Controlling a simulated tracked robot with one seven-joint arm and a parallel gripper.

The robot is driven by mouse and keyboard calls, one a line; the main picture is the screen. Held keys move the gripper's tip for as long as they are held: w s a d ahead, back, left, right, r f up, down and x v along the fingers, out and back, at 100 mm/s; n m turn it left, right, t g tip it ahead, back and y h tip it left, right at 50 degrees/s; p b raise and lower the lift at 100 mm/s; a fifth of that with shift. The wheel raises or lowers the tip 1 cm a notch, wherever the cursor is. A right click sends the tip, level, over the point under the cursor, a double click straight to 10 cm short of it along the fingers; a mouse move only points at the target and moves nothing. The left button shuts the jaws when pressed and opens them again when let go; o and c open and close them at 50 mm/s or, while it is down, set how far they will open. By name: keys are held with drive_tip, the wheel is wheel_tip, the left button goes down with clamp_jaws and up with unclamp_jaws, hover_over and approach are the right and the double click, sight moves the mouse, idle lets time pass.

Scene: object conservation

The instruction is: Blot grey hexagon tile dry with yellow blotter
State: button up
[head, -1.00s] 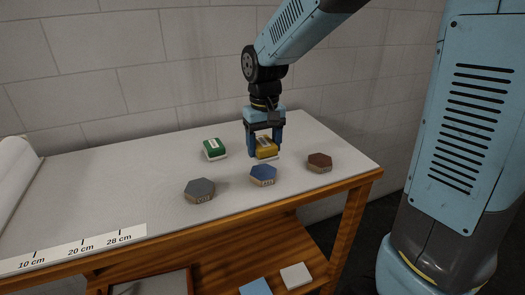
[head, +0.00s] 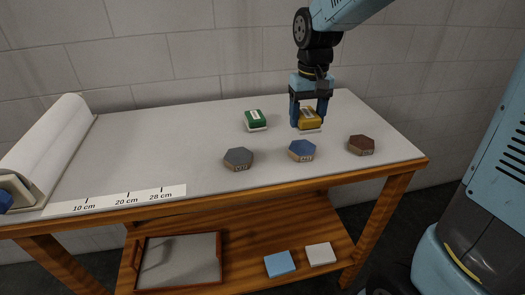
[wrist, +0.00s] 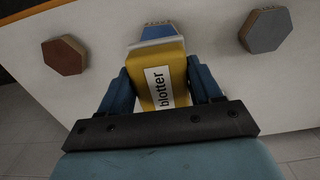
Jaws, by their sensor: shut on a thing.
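The grey hexagon tile (head: 238,158) lies flat on the table, left of the blue hexagon tile (head: 302,150). In the wrist view the grey tile (wrist: 266,30) is at the upper right. My gripper (head: 310,118) is shut on the yellow blotter (head: 309,120), with one finger on each side. The blotter, labelled "blotter" in the wrist view (wrist: 163,80), has a pale pad underneath. It is behind the blue tile, to the right of and behind the grey tile. I cannot tell whether its pad touches the table.
A green block with a white label (head: 255,120) stands at the back. A brown hexagon tile (head: 361,145) lies at the right. A ruler strip (head: 115,202) and paper roll (head: 45,145) are at the left. The table between roll and grey tile is clear.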

idle(0.4)
hover_over(239, 157)
drive_tip(key=shift+f, duration=3)
drive_tip(key=shift+f, duration=0.55)
drive_tip(key=shift+r, duration=0.1)
drive_tip(key=shift+r, duration=3.45)
